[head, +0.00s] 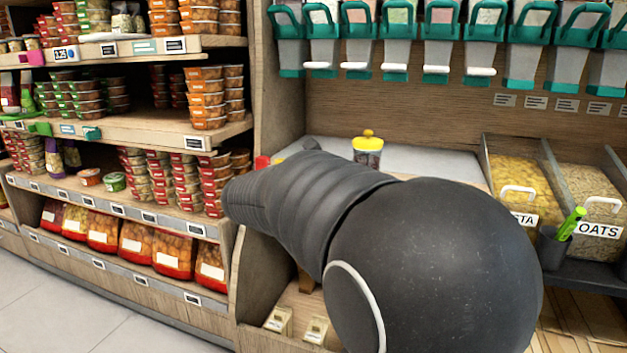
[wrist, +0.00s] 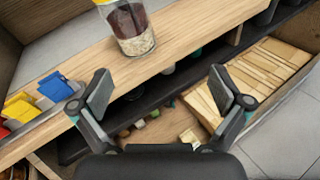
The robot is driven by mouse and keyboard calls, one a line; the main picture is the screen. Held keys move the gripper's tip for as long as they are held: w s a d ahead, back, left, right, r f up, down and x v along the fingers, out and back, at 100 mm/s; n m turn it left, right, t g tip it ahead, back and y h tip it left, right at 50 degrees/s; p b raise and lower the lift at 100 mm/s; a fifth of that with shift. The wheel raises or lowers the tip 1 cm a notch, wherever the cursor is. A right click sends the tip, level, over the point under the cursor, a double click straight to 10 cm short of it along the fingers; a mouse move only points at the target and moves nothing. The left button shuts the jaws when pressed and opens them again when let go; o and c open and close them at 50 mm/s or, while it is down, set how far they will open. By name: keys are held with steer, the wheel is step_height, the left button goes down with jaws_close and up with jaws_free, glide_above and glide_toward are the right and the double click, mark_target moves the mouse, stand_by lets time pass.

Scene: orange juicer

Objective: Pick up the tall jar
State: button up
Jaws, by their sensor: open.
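The tall jar (head: 367,151) has a yellow lid with a knob and stands upright on the counter, in the middle of the head view. In the wrist view the clear jar (wrist: 131,27) shows dark contents over pale grains, near the top edge, with its lid mostly cut off. My gripper (wrist: 160,90) is open and empty. In the wrist view the jar stands beyond the fingertips, a little left of the middle, and apart from them. My arm hides the gripper in the head view.
The wooden counter (wrist: 190,28) has bare room right of the jar. Yellow, blue and red items (wrist: 25,106) sit at its left. Bins of pasta (head: 523,183) and oats (head: 588,187) stand to the right. Dispensers (head: 400,45) hang above. Stocked shelves (head: 130,130) stand left.

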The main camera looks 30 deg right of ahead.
mark_target(366, 156)
steer(key=w+d, duration=0.2)
steer(key=d, duration=0.1)
steer(key=w+d+n+h, duration=0.1)
steer(key=w+d, duration=0.1)
steer(key=w+d+r+n+h+b, duration=0.1)
steer(key=w+d, duration=0.1)
steer(key=d, duration=0.1)
steer(key=shift+d+r+t, duration=0.1)
steer(key=shift+d+t, duration=0.2)
steer(key=shift+w+r+x, duration=0.1)
steer(key=shift+w+x, duration=0.05)
steer(key=shift+x, duration=0.75)
steer(key=shift+w+r+x, duration=0.1)
steer(key=shift+r+x, duration=0.05)
steer(key=shift+x, duration=0.8)
steer(key=shift+w+r+x, duration=0.1)
steer(key=shift+w+x, duration=0.05)
steer(key=shift+x, duration=0.75)
steer(key=shift+a, duration=0.15)
steer(key=c, duration=1.3)
steer(key=shift+c, duration=0.3)
